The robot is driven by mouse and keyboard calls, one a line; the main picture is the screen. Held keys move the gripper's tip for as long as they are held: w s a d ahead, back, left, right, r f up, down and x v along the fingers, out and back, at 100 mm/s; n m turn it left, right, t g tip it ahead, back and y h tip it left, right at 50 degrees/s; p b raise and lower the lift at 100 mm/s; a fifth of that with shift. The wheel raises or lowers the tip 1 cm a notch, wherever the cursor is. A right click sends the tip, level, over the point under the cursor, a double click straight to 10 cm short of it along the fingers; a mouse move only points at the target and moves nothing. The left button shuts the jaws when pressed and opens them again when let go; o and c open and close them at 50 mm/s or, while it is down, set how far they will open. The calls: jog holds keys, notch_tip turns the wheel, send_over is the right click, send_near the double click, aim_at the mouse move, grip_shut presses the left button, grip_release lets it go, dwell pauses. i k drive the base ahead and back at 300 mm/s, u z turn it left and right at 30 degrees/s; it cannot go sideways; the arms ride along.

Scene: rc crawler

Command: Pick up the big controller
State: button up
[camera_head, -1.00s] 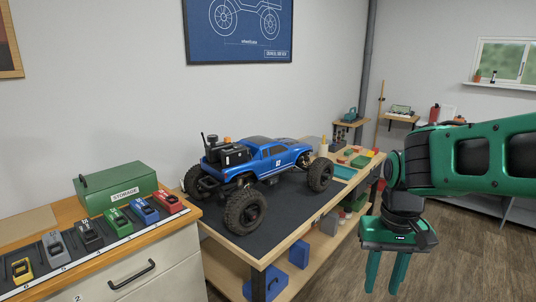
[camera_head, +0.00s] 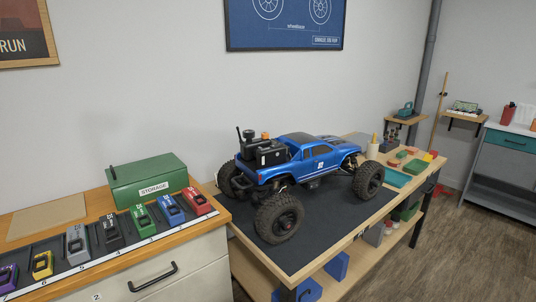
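No object is labelled as the big controller, so I cannot tell for sure which thing it is. A black boxy device (camera_head: 262,152) with a short antenna and an orange knob sits on the back of the blue crawler truck (camera_head: 305,158). A row of small handheld-looking units lies in a numbered tray on the left cabinet: purple (camera_head: 8,278), yellow (camera_head: 42,264), grey (camera_head: 77,244), black (camera_head: 111,231), green (camera_head: 142,217), blue (camera_head: 171,208) and red (camera_head: 199,201). The grey one looks among the larger. My gripper is out of view.
A green storage box (camera_head: 147,180) stands behind the tray on the wooden cabinet top (camera_head: 215,216). The truck stands on a dark mat (camera_head: 330,215) on the workbench. Small coloured parts and a teal tray (camera_head: 397,178) lie at the bench's right. Open floor (camera_head: 455,240) is at right.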

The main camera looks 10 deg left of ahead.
aim_at(260, 149)
jog(key=z, duration=0.1)
jog(key=i, duration=1)
jog(key=u, duration=0.05)
